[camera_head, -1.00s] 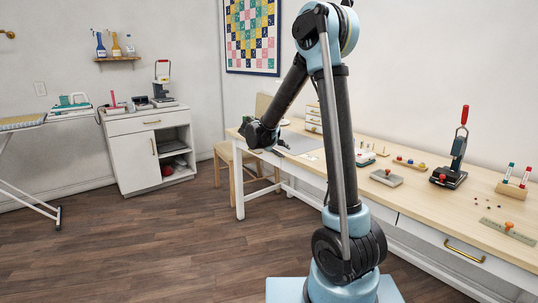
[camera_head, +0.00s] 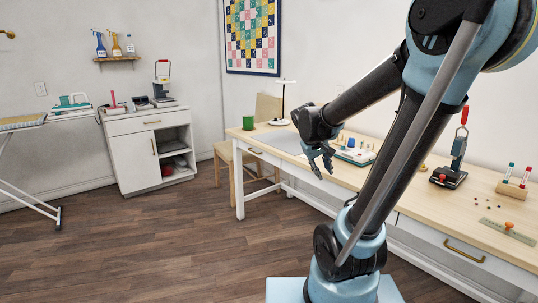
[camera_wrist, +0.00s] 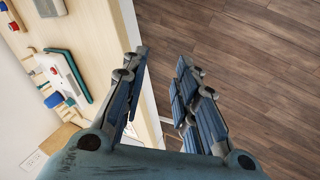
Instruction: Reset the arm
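My gripper (camera_head: 322,160) hangs in the air in front of the long wooden table (camera_head: 245,133) in the head view, fingers pointing down. In the wrist view my gripper (camera_wrist: 160,85) shows its two fingers spread apart, with only the table's front edge and the wood floor between and beyond them. It holds nothing.
A white cabinet (camera_head: 135,160) stands at the left. The floor (camera_head: 150,240) between is clear.

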